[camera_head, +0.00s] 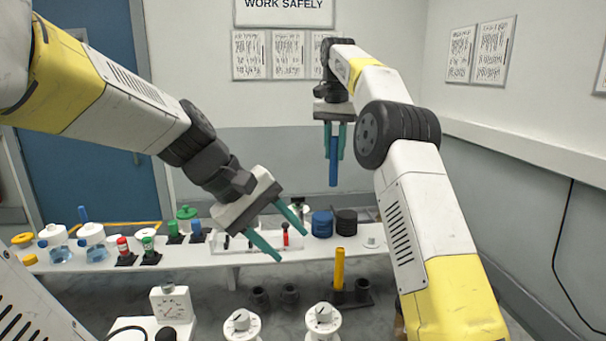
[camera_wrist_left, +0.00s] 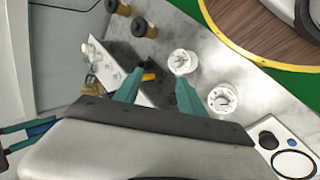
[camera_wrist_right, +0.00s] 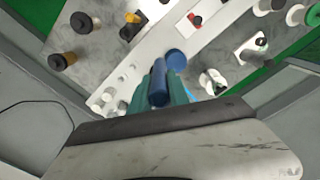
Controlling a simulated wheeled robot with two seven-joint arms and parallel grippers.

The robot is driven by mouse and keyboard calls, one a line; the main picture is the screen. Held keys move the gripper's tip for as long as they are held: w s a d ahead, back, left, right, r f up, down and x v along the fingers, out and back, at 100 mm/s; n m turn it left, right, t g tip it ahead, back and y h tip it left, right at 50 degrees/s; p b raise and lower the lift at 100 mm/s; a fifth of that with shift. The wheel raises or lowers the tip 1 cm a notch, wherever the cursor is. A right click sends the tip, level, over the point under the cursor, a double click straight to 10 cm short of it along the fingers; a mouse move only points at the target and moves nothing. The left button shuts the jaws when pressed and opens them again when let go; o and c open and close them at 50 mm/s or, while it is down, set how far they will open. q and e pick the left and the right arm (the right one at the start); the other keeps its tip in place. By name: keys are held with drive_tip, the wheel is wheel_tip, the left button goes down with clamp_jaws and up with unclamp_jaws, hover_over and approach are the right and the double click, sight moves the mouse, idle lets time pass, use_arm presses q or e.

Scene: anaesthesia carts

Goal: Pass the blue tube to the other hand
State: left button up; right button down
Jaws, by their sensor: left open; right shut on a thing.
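The blue tube (camera_head: 333,162) hangs upright in my right gripper (camera_head: 336,140), high above the shelf at the back. The right gripper's teal fingers are shut on its upper part. The tube (camera_wrist_right: 159,84) also shows between the fingers in the right wrist view. My left gripper (camera_head: 279,232) is open and empty, tilted down to the right, lower and to the left of the tube. In the left wrist view its two fingers (camera_wrist_left: 157,88) are spread apart. At that view's left edge, part of the right gripper's teal fingers and the blue tube (camera_wrist_left: 40,127) show.
A white shelf (camera_head: 215,262) carries bottles, small coloured vials, a blue jar (camera_head: 322,224) and a black jar (camera_head: 346,222). In front, a yellow tube (camera_head: 339,268) stands in a dark holder, near two white dial knobs (camera_head: 241,325). Air between the grippers is clear.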

use_arm(q)
drive_tip(key=w+d+r+n+h, duration=0.2)
drive_tip(key=w+d+n+h, duration=0.2)
drive_tip(key=w+n+h, duration=0.5)
drive_tip(key=n+t, duration=0.5)
drive_tip(key=n, duration=0.3)
approach(334, 186)
wheel_tip(334, 186, up, 4)
drive_tip(key=a, duration=0.2)
drive_tip(key=shift+h, duration=0.3)
drive_tip(key=x, duration=1.2)
drive_tip(key=shift+w+d, duration=0.1)
drive_tip(key=shift+w, duration=0.15)
clamp_jaws()
use_arm(e)
drive_tip(key=c, duration=1.2)
unclamp_jaws()
